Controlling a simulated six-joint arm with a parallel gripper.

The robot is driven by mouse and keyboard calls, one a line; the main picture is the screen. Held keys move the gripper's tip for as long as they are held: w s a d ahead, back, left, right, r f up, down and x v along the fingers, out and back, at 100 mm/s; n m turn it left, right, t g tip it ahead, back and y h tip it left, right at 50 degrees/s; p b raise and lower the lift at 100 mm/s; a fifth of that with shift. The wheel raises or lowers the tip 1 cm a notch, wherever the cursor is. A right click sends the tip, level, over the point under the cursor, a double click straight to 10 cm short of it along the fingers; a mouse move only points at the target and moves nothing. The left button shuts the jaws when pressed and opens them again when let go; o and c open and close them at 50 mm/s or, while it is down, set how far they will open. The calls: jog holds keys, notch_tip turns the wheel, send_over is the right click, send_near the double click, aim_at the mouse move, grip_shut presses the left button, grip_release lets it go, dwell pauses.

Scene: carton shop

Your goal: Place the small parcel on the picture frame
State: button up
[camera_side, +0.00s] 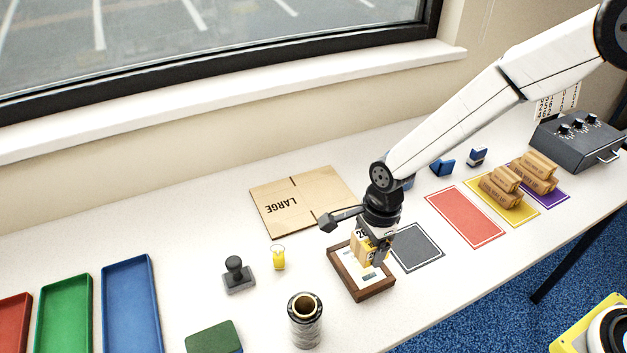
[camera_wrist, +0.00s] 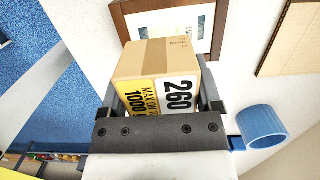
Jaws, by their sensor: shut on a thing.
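The small parcel (camera_side: 365,250) is a brown carton with a yellow and white label; in the wrist view the parcel (camera_wrist: 160,62) shows "260". My gripper (camera_side: 377,242) points down and is shut on it; in the wrist view the jaws of my gripper (camera_wrist: 162,95) press on its two sides. The picture frame (camera_side: 343,277), with a dark brown rim and a pale picture inside, lies flat on the bench under the parcel. The wrist view shows part of the frame (camera_wrist: 124,22) beyond the parcel. I cannot tell whether parcel and frame touch.
A flat "LARGE" carton (camera_side: 300,200) lies behind the frame, a grey mat (camera_side: 417,248) to its right. A film roll (camera_side: 305,322), stamp (camera_side: 237,275) and yellow item (camera_side: 279,258) stand to the left. A blue ring (camera_wrist: 262,126) shows in the wrist view.

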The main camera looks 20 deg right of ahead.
aim_at(359, 264)
jog(key=shift+w+a+f, duration=0.15)
jog(key=shift+w+f, duration=0.3)
jog(key=shift+w+a+f, duration=0.1)
jog(key=shift+w+f, duration=0.15)
jog(key=shift+f, duration=1.6)
jog(key=shift+f, duration=0.15)
jog(key=o, duration=1.3)
jog(key=shift+d+r, duration=0.2)
jog(key=shift+r, duration=1.85)
jog(key=shift+d+r, duration=0.25)
jog(key=shift+r, duration=1.75)
jog(key=shift+d+r, duration=0.2)
jog(key=shift+r, duration=1.85)
